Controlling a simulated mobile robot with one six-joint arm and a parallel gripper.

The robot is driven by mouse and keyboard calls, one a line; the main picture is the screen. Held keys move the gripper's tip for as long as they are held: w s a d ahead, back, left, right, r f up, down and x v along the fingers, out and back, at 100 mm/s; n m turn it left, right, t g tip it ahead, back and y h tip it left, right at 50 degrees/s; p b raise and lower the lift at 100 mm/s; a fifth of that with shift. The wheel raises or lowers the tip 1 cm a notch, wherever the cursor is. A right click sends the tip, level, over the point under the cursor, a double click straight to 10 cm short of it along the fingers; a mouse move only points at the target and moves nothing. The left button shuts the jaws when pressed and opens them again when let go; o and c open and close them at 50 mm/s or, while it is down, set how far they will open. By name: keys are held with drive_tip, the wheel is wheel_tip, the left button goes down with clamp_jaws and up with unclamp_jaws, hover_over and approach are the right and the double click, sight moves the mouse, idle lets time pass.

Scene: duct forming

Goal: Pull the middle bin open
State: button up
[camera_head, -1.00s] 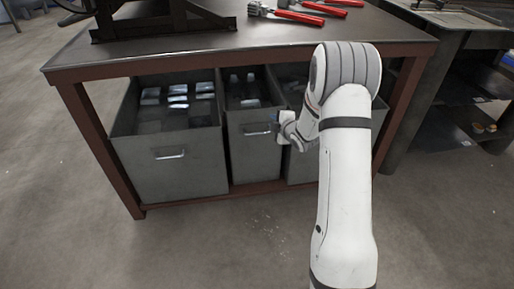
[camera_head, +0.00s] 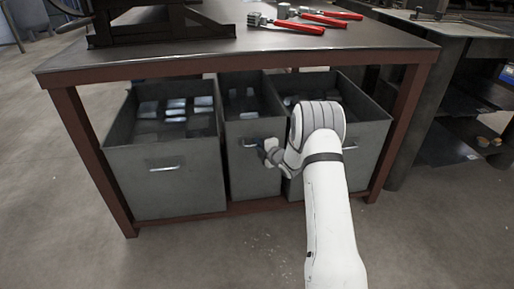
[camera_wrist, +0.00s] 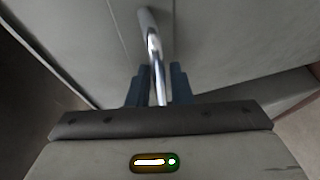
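The middle bin (camera_head: 243,178) is a narrow grey metal box under the table, between two wider bins. Its bar handle (camera_head: 248,143) is on the front face. My gripper (camera_head: 268,152) is at the right part of that face, close to the handle. In the wrist view, the shiny handle (camera_wrist: 153,45) runs down between the two dark blue fingers of my gripper (camera_wrist: 160,72). The fingers are a narrow distance apart, with a small gap showing beside the bar. The far end of the handle is hidden behind the gripper body.
A wider left bin (camera_head: 165,182) and right bin (camera_head: 362,150) stand on either side, with metal pieces inside. The table (camera_head: 240,62) overhangs the bins, and its red-brown legs stand at the sides. The floor (camera_head: 235,255) in front is clear.

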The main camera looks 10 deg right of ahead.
drive_tip(key=shift+c, duration=0.2)
clamp_jaws()
